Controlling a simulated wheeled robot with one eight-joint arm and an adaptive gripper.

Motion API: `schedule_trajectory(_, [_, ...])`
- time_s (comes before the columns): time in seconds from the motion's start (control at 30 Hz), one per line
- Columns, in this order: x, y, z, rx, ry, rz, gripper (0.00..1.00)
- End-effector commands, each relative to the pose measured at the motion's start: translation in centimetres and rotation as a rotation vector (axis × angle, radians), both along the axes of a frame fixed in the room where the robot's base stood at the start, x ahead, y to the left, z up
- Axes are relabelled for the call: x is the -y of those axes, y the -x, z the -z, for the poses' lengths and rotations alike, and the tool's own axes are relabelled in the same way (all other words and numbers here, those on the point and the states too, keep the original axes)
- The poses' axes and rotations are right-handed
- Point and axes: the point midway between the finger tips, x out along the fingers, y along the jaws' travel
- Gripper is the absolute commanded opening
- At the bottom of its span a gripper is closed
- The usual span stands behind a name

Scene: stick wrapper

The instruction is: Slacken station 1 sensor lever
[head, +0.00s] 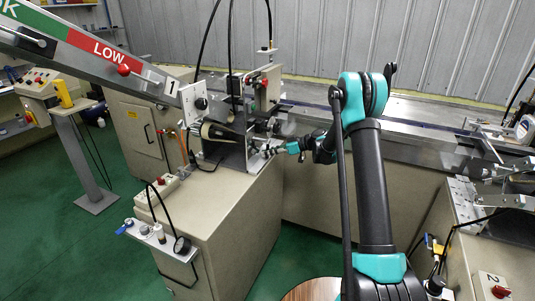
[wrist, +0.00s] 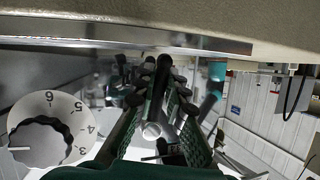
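My gripper (head: 276,150) is at the right side of the station 1 machine (head: 232,140), small and partly merged with the machine's parts in the head view. In the wrist view my gripper (wrist: 161,95) has its two green-padded fingers apart. A black lever-like rod with a round silver end (wrist: 152,130) lies between the fingers; contact with either finger cannot be told. Whether this is the sensor lever is not certain. A white dial with a black knob and printed numbers (wrist: 45,135) is left of the fingers. The lever cannot be picked out in the head view.
A sloping beam with a LOW label (head: 100,50) and a "1" plate (head: 171,87) rises at the left. A beige cabinet (head: 215,215) stands below the machine. A conveyor (head: 400,112) runs behind my arm. Station 2's control box (head: 493,287) is at lower right.

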Motion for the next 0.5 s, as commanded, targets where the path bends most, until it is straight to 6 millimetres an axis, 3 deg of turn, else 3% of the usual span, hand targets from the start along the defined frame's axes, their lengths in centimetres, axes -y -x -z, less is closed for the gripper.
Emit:
schedule_trajectory(0.37, [0.1,0.0,0.0,-0.001,0.000,0.000,0.21])
schedule_trajectory(0.5, [1.3,0.0,-0.5,-0.001,-0.001,0.003,0.21])
